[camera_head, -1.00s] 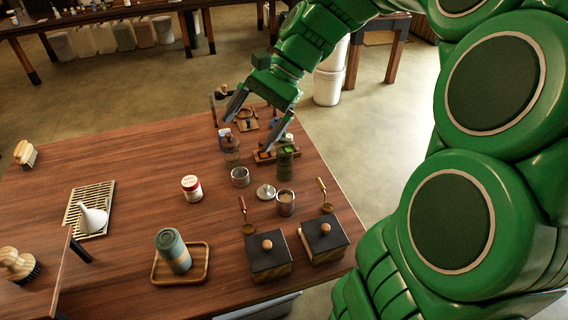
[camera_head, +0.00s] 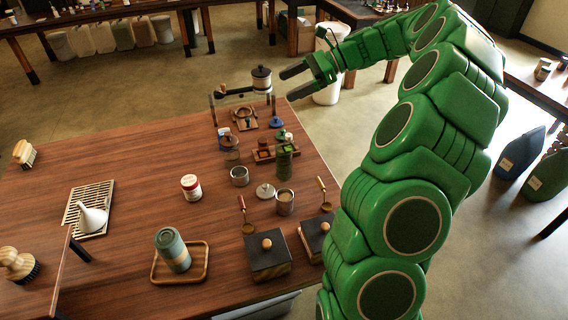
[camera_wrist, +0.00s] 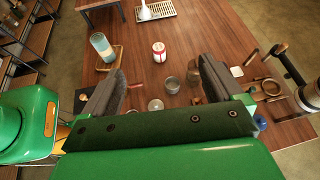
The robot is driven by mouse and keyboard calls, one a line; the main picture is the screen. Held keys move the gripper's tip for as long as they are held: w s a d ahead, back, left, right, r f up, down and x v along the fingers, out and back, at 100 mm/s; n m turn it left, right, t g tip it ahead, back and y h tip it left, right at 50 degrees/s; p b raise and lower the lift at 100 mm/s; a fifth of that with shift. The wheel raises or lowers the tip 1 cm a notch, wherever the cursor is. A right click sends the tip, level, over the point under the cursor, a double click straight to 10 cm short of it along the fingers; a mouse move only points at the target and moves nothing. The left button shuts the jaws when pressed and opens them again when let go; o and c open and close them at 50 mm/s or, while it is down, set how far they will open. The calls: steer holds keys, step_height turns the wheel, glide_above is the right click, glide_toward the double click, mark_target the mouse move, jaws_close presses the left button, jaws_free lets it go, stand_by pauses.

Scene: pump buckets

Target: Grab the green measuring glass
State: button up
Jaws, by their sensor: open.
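The green measuring glass (camera_head: 284,161) stands upright near the right edge of the wooden table, beside a small wooden tray. I cannot make it out in the wrist view, where my gripper's body covers the near part of the table. My gripper (camera_head: 286,86) is open and empty. It is above and behind the glass, out past the table's back right edge, with its fingers pointing left. In the wrist view, the two dark fingers (camera_wrist: 160,75) stand wide apart with the table beyond them.
A stand with a dark-lidded vessel (camera_head: 261,79) is close to my fingertips. A clear jar (camera_head: 230,152), metal cup (camera_head: 285,203) and small glass (camera_head: 239,176) stand near the green glass. Two black-lidded boxes (camera_head: 268,262) sit in front.

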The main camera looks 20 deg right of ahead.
steer(key=w+d+f+m+t, duration=0.1)
steer(key=w+d+f+m, duration=0.1)
steer(key=d, duration=0.3)
glide_toward(278, 153)
step_height(278, 153, down, 3)
steer(key=w, duration=0.2)
steer(key=shift+r+x, duration=0.2)
steer(key=shift+x, duration=2)
steer(key=shift+r+x, duration=0.15)
steer(key=shift+x, duration=2.1)
steer(key=shift+w+a, duration=0.1)
steer(key=shift+c, duration=0.4)
steer(key=c, duration=1.1)
steer(key=shift+o, duration=0.2)
steer(key=shift+r, duration=0.1)
